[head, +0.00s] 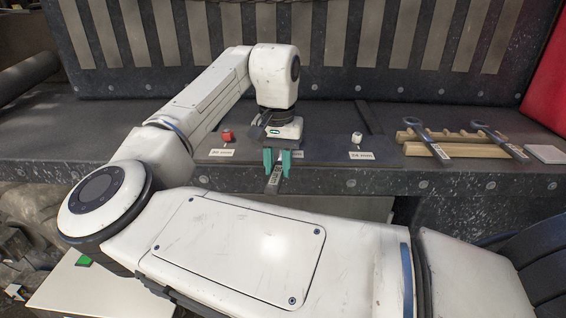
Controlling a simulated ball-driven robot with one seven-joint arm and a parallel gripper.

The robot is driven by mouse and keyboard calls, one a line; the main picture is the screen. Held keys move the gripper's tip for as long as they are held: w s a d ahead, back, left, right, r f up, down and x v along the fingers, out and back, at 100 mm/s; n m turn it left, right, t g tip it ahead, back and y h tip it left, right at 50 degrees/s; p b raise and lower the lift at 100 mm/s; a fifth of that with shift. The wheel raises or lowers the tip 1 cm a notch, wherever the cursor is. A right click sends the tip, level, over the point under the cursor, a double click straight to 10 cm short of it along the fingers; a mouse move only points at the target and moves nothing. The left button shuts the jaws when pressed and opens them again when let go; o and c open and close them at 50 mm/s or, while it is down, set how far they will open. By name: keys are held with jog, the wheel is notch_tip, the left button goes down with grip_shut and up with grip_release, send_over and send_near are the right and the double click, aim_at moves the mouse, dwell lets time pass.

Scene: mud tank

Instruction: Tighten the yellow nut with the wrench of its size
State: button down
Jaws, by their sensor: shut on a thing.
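My gripper (284,172) points down over the middle of a dark plate on the bench. Its teal fingers are shut on a wrench (273,182). Only the wrench's grey handle end with a small label shows, sticking out toward me past the plate's front edge. The wrench's head is hidden behind my gripper. No yellow nut shows; my gripper and wrist cover the middle of the plate, between a red nut and a white nut. I cannot tell whether the wrench is on a nut.
The red nut (227,136) stands left on the dark plate (330,151), the white nut (357,137) right, each with a size label. Two more wrenches (428,141) (500,138) lie on a wooden rack (461,149) at right.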

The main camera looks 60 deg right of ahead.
jog(key=shift+w, duration=0.15)
jog(key=shift+w+a+m, duration=0.2)
jog(key=shift+w+m, duration=0.5)
jog(key=shift+w, duration=0.15)
jog(key=shift+p, duration=0.3)
jog(key=shift+w+m, duration=0.6)
jog(key=shift+w, duration=0.35)
jog(key=shift+w+p, duration=0.1)
jog(key=shift+p, duration=0.2)
jog(key=shift+w+m, duration=0.6)
jog(key=shift+w, duration=0.15)
jog(key=shift+w+p, duration=0.15)
jog(key=shift+p, duration=0.15)
